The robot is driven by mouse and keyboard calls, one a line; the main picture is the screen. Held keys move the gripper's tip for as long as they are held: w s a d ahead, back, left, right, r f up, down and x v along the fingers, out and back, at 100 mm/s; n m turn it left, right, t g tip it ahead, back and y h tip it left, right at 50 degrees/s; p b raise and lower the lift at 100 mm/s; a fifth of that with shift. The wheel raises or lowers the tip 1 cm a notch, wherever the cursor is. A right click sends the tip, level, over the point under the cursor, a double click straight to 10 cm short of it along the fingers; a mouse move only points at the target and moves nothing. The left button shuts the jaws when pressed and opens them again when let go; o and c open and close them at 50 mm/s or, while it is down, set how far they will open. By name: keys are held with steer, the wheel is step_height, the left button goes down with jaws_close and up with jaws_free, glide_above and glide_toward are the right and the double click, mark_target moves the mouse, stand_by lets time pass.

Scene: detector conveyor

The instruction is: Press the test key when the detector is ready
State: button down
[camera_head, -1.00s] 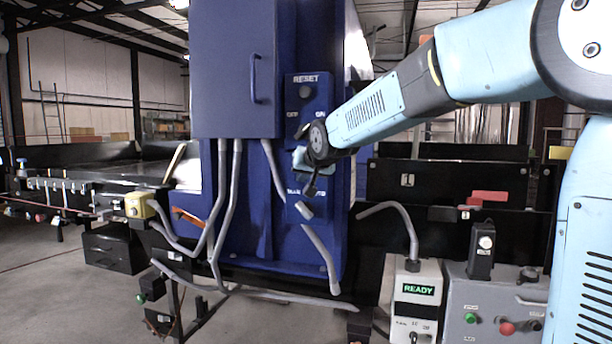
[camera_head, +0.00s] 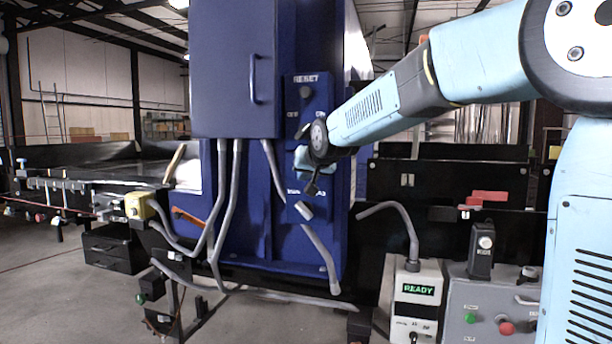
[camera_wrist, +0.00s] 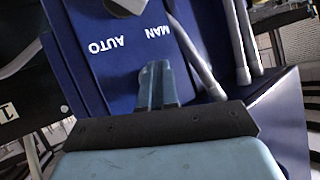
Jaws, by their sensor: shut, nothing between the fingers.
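A white control box (camera_head: 415,305) stands at the lower right in the head view. Its display (camera_head: 418,290) shows READY in green. A small dark switch (camera_head: 413,337) sits below it, cut by the frame edge. I cannot read a test key label anywhere. My gripper (camera_head: 300,160) is in front of the blue panel, partly hidden by my wrist. A grey knob (camera_wrist: 126,4) shows beyond the fingertips; contact cannot be told.
The blue cabinet (camera_head: 235,70) has a RESET knob (camera_head: 305,91) on its panel. Grey conduits (camera_head: 320,258) hang in front. A grey box (camera_head: 490,315) with green and red buttons stands right of the white box. A conveyor (camera_head: 90,180) runs at the left.

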steer(key=shift+w+d, duration=0.1)
steer(key=shift+w, duration=0.15)
stand_by(0.3)
steer(key=shift+s+a, duration=0.35)
steer(key=shift+s, duration=0.5)
steer(key=shift+s, duration=0.1)
steer(key=shift+s+a, duration=0.3)
steer(key=shift+s, duration=0.45)
steer(key=shift+s+a, duration=0.25)
steer(key=shift+s, duration=0.5)
steer(key=shift+s+a, duration=0.3)
steer(key=shift+s, duration=0.45)
steer(key=shift+d, duration=0.1)
